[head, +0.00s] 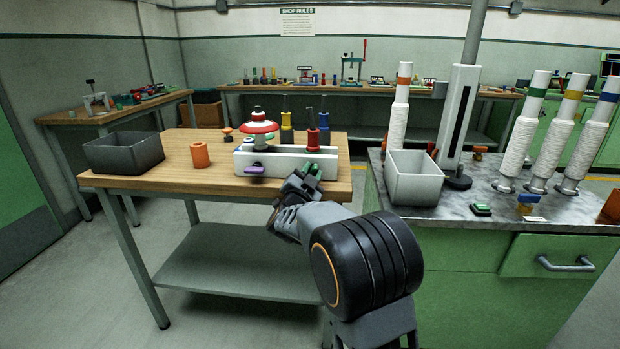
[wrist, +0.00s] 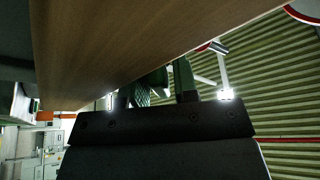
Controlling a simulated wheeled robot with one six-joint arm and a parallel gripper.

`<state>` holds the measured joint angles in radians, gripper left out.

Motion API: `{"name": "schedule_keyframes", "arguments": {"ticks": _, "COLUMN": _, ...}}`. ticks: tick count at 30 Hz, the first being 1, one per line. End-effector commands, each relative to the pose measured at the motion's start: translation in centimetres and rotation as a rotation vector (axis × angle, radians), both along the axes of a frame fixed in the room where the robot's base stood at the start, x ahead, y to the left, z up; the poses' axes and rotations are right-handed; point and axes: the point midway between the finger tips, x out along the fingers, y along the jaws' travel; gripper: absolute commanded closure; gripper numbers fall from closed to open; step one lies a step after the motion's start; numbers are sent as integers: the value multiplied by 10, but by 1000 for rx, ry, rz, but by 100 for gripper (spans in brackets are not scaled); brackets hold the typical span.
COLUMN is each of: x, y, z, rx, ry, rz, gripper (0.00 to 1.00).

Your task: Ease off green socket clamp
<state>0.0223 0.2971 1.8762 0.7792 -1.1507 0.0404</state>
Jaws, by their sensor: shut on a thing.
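A white socket block (head: 284,160) lies along the front of the wooden table (head: 140,184). The green socket clamp (head: 314,170) is at the right of its front face. My gripper (head: 303,181) reaches it from the front right and is shut on it. In the dark wrist view, green parts of the clamp (wrist: 183,80) show at the jaws, close to a wooden surface. The jaws hide part of the clamp, so I cannot tell how it sits on the block. A purple clamp (head: 255,169) is at the left of the same face.
Red, yellow and blue handled tools and a red-and-white round piece (head: 258,132) stand at the block. A dark bin (head: 125,152) and an orange cylinder (head: 200,155) are to the left. A pale bin (head: 412,178) and white columns stand on the right counter.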

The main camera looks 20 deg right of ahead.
Motion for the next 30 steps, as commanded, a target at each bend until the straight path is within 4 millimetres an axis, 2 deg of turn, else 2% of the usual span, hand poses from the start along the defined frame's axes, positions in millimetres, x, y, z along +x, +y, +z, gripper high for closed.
{"name": "schedule_keyframes", "arguments": {"ticks": 16, "x": 0, "y": 0, "z": -3, "rx": -408, "ry": 233, "rz": 0, "gripper": 96}}
{"name": "schedule_keyframes", "arguments": {"ticks": 30, "x": 0, "y": 0, "z": -2, "rx": -569, "ry": 324, "rz": 1, "gripper": 96}}
